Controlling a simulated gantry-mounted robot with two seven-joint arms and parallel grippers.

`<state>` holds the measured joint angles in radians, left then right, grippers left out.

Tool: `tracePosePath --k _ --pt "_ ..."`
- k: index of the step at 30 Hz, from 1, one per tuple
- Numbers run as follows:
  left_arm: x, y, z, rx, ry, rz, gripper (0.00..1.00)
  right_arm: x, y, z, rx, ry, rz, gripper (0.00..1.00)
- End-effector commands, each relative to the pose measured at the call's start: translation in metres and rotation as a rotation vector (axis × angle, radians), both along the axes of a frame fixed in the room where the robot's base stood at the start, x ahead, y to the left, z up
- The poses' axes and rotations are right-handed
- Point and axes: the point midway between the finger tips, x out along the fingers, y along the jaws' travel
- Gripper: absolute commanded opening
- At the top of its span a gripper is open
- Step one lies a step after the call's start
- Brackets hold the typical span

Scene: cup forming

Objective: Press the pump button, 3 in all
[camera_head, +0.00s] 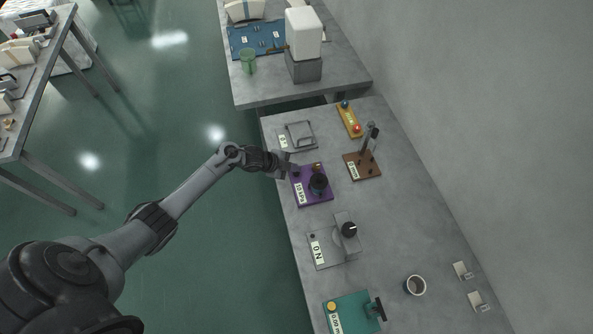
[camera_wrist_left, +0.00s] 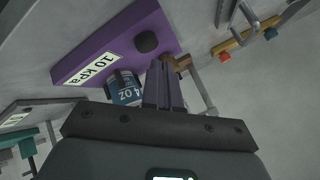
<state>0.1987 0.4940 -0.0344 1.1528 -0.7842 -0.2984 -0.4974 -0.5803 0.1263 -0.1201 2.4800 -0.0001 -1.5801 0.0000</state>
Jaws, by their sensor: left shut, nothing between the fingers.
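The purple pump station (camera_head: 325,198) stands near the left edge of the grey bench. It carries a dark cup (camera_head: 318,186), a small brass knob (camera_head: 317,167) and a label that reads "10 kPa" in the left wrist view. That view shows a round dark button (camera_wrist_left: 146,41) on the purple base (camera_wrist_left: 100,47) and the cup marked "4 OZ" (camera_wrist_left: 124,90). My left gripper (camera_head: 287,166) is at the station's upper left corner. Its fingers (camera_wrist_left: 163,68) are shut and empty, close to the button and brass part; contact cannot be told. My right gripper is not in view.
A grey plate device (camera_head: 299,136) lies beyond the station, a brown lever stand (camera_head: 362,165) to its right. A yellow two-button bar (camera_head: 349,120) is behind.

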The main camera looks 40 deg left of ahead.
Motion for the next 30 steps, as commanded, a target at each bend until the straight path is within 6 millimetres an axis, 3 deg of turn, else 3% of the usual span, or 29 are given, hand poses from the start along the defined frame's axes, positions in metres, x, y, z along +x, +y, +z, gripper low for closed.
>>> tracePosePath --k 13,30 --pt "0.0 0.0 0.005 0.001 0.0 -0.001 0.0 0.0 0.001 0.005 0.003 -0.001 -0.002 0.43" --pt "0.0 0.0 0.05 0.001 0.0 0.001 0.0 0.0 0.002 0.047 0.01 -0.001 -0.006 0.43"
